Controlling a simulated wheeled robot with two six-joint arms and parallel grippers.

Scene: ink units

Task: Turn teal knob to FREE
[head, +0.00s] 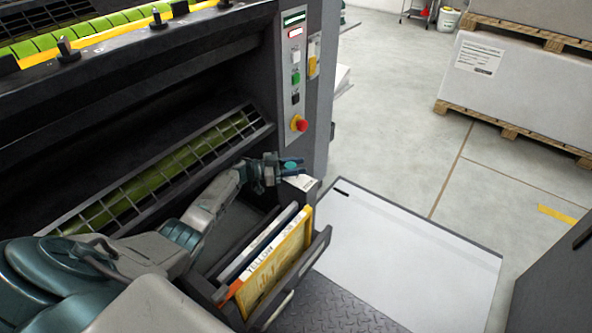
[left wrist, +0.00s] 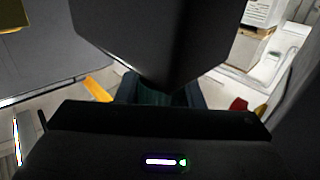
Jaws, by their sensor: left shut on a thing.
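The teal knob (head: 291,166) is a small spot of teal at the end of my left gripper, above a white label plate (head: 300,182) on the machine's side post. My left gripper (head: 287,167) has its fingers closed around the knob. In the left wrist view my own dark gripper body covers most of the picture, and a dark teal patch (left wrist: 153,98) shows between the fingers. The label's lettering is too small to read, so I cannot tell which mark the knob points to. My right gripper is not in view.
Just below the gripper, a rack (head: 318,250) holds upright panels, one yellow and marked "YELLOW". A slatted guard (head: 165,172) lies left of it. A control panel with a red button (head: 299,123) stands above. A white-topped platform (head: 400,255) is at the right.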

